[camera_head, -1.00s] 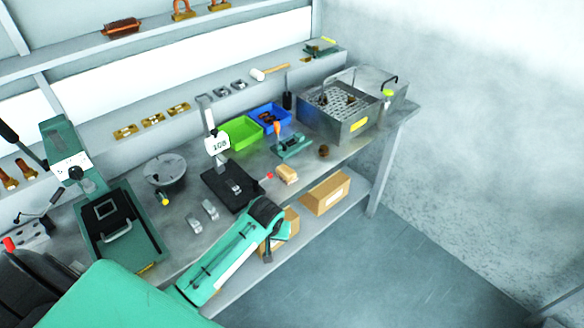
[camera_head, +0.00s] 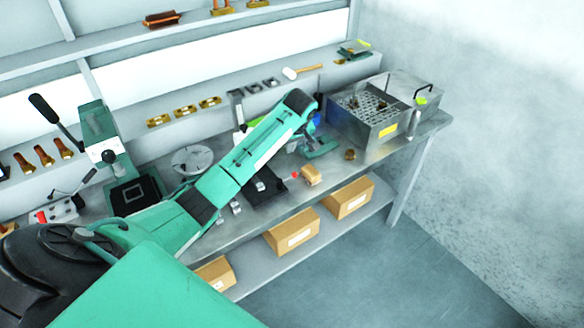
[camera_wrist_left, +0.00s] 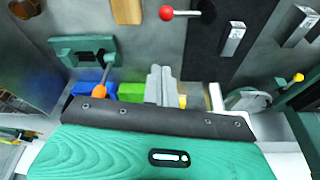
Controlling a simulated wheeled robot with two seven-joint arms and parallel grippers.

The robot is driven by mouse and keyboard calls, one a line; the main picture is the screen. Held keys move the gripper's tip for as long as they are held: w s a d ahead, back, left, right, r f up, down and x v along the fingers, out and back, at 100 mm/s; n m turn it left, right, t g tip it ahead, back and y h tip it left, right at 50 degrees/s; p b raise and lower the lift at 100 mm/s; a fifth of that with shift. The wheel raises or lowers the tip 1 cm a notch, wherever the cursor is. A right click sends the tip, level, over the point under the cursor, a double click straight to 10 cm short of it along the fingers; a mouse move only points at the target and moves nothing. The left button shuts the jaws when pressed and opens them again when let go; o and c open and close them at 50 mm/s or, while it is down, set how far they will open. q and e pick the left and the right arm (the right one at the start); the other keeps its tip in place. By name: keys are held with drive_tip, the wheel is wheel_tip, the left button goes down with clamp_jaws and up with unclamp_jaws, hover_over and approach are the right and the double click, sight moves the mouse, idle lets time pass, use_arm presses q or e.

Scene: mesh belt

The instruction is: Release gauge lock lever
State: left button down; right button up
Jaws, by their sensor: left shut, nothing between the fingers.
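The lever with a red ball knob (camera_head: 294,175) sits at the right edge of the gauge stand's black base (camera_head: 268,193). In the left wrist view, the red-knobbed lever (camera_wrist_left: 167,13) lies at the top beside the black base (camera_wrist_left: 208,45). A metal block (camera_wrist_left: 232,38) is on that base. My left arm hides the gauge dial in the head view. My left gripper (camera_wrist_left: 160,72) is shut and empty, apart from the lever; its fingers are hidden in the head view. My right gripper is not in view.
A perforated metal tray box (camera_head: 364,136) stands at the bench's right end. A wooden block (camera_head: 311,176) is near the red knob. Cardboard boxes (camera_head: 348,198) sit on the lower shelf.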

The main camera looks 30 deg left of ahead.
sight(288, 178)
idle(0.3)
use_arm(q)
drive_tip(key=p+x, duration=0.3)
drive_tip(key=x, duration=0.6)
drive_tip(key=shift+w+a+f, duration=0.1)
drive_tip(key=shift+f, duration=0.2)
drive_tip(key=shift+s+d+r+p, duration=0.15)
drive_tip(key=shift+s+d+p, duration=0.2)
drive_tip(key=shift+d+p, duration=0.25)
drive_tip(key=shift+s+d+r+p, duration=0.15)
drive_tip(key=shift+s+d+p, duration=0.2)
drive_tip(key=shift+d+p, duration=0.25)
drive_tip(key=shift+s+d, duration=0.35)
drive_tip(key=shift+d+p, duration=0.1)
drive_tip(key=shift+p, duration=0.2)
drive_tip(key=shift+f, duration=0.1)
